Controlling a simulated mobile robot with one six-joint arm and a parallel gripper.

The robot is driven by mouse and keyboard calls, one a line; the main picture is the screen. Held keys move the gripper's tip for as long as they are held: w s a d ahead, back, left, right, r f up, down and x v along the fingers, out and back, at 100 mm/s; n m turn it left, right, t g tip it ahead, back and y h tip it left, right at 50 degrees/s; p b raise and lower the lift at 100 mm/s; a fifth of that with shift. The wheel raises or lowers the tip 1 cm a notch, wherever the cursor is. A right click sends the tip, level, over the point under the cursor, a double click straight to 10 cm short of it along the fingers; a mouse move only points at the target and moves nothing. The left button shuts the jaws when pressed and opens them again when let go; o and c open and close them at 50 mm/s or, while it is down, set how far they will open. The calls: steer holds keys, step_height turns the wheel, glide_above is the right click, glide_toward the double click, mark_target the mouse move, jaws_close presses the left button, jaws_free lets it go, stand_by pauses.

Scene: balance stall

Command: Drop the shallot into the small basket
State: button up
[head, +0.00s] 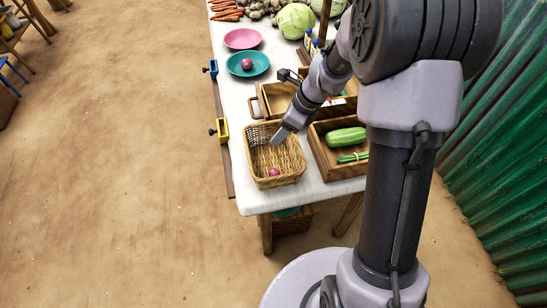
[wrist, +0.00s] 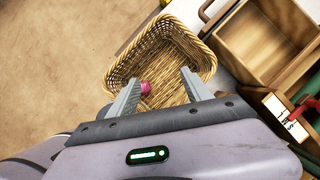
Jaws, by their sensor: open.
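A small wicker basket (head: 262,133) stands near the front left corner of the white table (head: 228,112). A small pink-purple shallot (head: 274,172) lies inside it, at the front of the basket floor. The basket (wrist: 193,35) and the shallot (wrist: 146,87) also show in the wrist view, the shallot beside the left finger. My gripper (head: 276,143) is over the basket with its fingers pointing down into it. In the wrist view my gripper (wrist: 163,82) has its fingers spread wide apart with nothing held between them.
A wooden tray (head: 316,152) with a green gourd (head: 345,136) stands right of the basket. Behind is another wooden tray (head: 268,103). A teal plate (head: 233,66) holds another purple round vegetable (head: 247,64). A pink plate (head: 242,38) is farther back. Clamps (head: 221,131) line the left edge.

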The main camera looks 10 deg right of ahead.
steer(key=p+v, duration=0.7)
steer(key=v, duration=1)
steer(key=shift+r, duration=0.25)
steer(key=shift+s, duration=0.1)
steer(key=s+a+r+n+t, duration=0.1)
steer(key=s+a+r+n, duration=0.2)
steer(key=s+n, duration=0.4)
steer(key=s+a+r+n+t+h, duration=0.1)
steer(key=s+a+r+n, duration=0.2)
steer(key=s+n, duration=0.3)
steer(key=s+a+r+n+t+h+b, duration=0.1)
steer(key=s+a+r+n, duration=0.2)
steer(key=s+n, duration=0.4)
steer(key=shift+s+a+n, duration=0.3)
steer(key=shift+s+a, duration=0.15)
steer(key=shift+a, duration=0.25)
steer(key=shift+r, duration=0.1)
